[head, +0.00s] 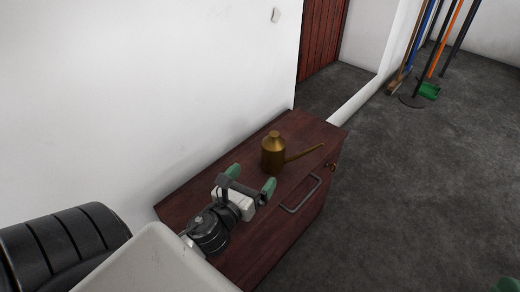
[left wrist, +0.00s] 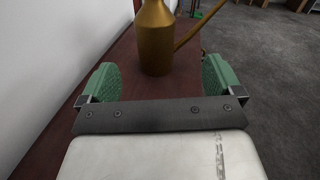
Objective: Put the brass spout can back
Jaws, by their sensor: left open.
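The brass spout can (head: 273,152) stands upright on the dark red wooden cabinet top (head: 225,168), near its far end, with its long spout pointing right. My left gripper (head: 252,179) is open and empty, on the near side of the can and apart from it. In the left wrist view the can (left wrist: 154,40) stands just beyond the gap between the green fingertips (left wrist: 160,82), its top cut off by the frame. A green piece at the head view's lower right corner may be part of my right gripper; its fingers cannot be made out.
The cabinet front has a metal handle (head: 300,194). A white wall (head: 130,90) runs along the cabinet's left side. A red door (head: 322,40) stands behind. Brooms and a green dustpan (head: 429,91) are at the back right. The grey floor (head: 420,180) to the right is clear.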

